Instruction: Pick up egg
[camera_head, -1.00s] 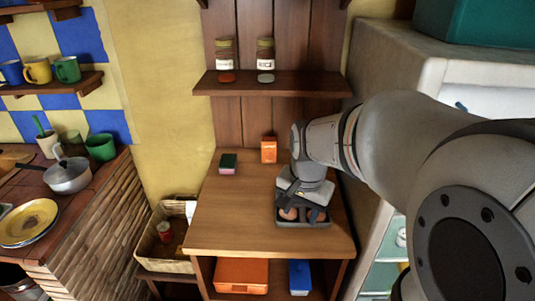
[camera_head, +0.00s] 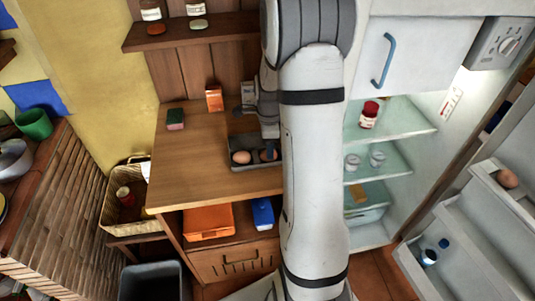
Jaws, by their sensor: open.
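A dark grey tray (camera_head: 233,142) sits on the right part of the wooden table. A brown egg (camera_head: 241,157) lies in its left part, clear of the fingers. A second egg (camera_head: 264,156) lies to its right, partly covered by a finger. My gripper (camera_head: 270,146) is open and points down at the tray's right part, by the second egg; I cannot tell if it touches it. My arm hides the tray's right end. Another egg (camera_head: 507,179) rests on a shelf of the open fridge door at the far right.
The wooden table (camera_head: 195,170) is clear in front and left. A green-and-dark sponge-like block (camera_head: 175,119) and an orange box (camera_head: 214,98) stand behind. A shelf with jars (camera_head: 196,8) hangs above. The fridge (camera_head: 400,125) stands open right of my arm.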

